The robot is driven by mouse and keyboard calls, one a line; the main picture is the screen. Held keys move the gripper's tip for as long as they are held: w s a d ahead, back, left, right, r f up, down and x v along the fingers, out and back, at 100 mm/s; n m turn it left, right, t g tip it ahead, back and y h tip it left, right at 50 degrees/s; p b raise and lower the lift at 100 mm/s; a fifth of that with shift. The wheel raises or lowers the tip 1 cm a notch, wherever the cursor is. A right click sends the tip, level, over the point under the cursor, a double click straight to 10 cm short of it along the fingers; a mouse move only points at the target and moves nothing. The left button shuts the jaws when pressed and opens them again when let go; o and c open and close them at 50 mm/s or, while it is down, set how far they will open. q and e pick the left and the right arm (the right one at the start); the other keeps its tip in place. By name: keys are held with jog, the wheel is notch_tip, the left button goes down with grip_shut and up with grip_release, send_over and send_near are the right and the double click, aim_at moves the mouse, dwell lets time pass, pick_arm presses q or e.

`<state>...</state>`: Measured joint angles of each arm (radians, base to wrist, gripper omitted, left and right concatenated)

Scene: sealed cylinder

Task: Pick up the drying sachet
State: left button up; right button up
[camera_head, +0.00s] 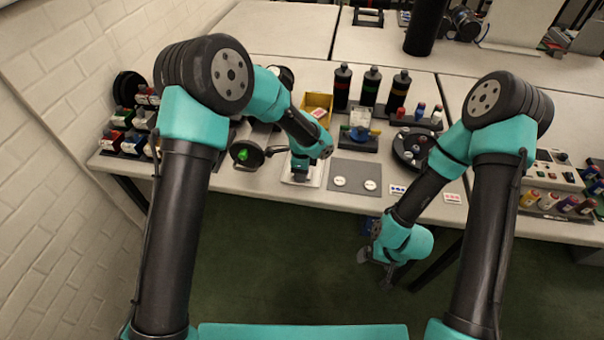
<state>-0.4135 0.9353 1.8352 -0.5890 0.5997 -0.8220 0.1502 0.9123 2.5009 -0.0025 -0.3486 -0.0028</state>
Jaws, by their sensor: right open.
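I cannot single out the drying sachet with certainty. Two small white round pieces (339,181) with tiny print lie on a grey mat (356,169) near the table's front edge. A yellow bin (318,101) behind them holds a pale item with red on it. My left gripper (299,178) points down over a white square tray (314,181), left of the mat; its fingers are mostly hidden by its own body. My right gripper (374,268) is open and empty, in front of the table edge and below the tabletop.
Dark bottles (370,87) stand at the back. A black round tray (408,160) with small vials is right of the mat. A round green-centred device (246,154) is left of the white tray. Racks of small bottles stand far left, more bottles right.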

pick_arm(q)
jog(key=shift+c, duration=0.9)
jog(key=shift+r, duration=0.1)
jog(key=shift+r, duration=1.45)
jog(key=shift+s+r, duration=0.2)
jog(key=shift+r, duration=0.1)
jog(key=s+r, duration=0.1)
jog(key=s, duration=1.4)
jog(key=shift+s+r, duration=0.15)
jog(key=shift+s, duration=0.2)
jog(key=shift+w, duration=0.1)
